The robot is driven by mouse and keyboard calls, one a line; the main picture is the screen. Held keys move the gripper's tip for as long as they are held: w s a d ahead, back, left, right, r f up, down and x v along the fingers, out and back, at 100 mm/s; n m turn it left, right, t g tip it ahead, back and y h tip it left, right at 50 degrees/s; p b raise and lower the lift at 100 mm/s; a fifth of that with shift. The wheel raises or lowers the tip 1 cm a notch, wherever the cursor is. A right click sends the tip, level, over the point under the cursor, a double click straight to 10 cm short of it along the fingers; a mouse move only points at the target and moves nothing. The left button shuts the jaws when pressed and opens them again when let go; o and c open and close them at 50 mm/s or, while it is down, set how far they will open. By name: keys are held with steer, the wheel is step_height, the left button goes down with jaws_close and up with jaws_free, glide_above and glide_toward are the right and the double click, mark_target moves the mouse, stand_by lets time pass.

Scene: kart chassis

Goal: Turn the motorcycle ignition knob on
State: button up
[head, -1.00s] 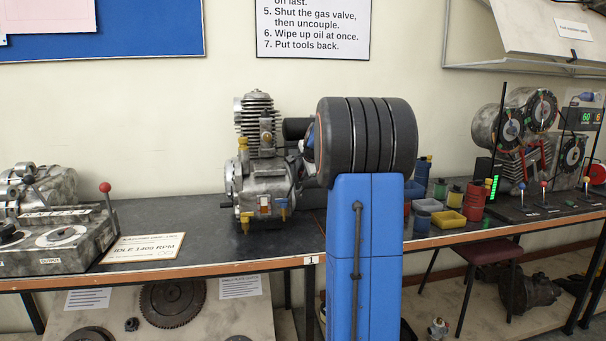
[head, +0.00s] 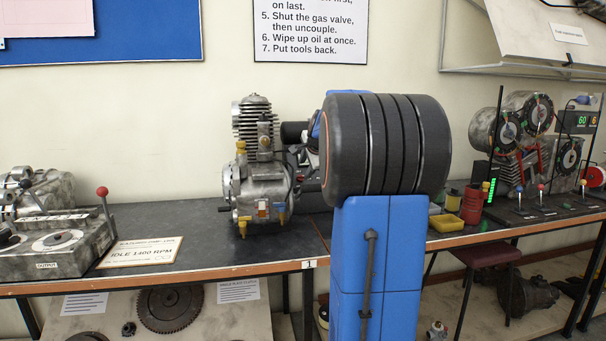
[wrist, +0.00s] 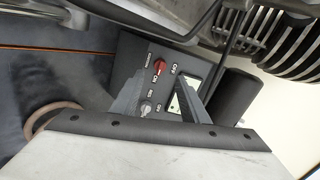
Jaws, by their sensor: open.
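In the wrist view a dark panel (wrist: 132,62) carries a red knob (wrist: 159,66) and a smaller grey knob (wrist: 146,106), with small white lettering around them. I cannot read enough of it to tell which one is the ignition knob. My gripper (wrist: 160,86) is open, its two dark fingers pointing at the panel, with both knobs showing in the gap between them. It holds nothing, and I see no clear contact with either knob. The finned engine (head: 260,190) stands just left of my arm.
Engine fins (wrist: 293,45) and a dark cylinder (wrist: 236,96) lie close to the fingers on the right in the wrist view. The bench (head: 185,225) has bare room left of the engine. A red can (head: 473,205) and a yellow tray (head: 446,224) stand right of my arm.

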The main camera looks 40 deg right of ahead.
steer(key=v, duration=0.8)
steer(key=shift+s+r, duration=0.2)
steer(key=shift+s, duration=0.05)
steer(key=shift+a, duration=0.15)
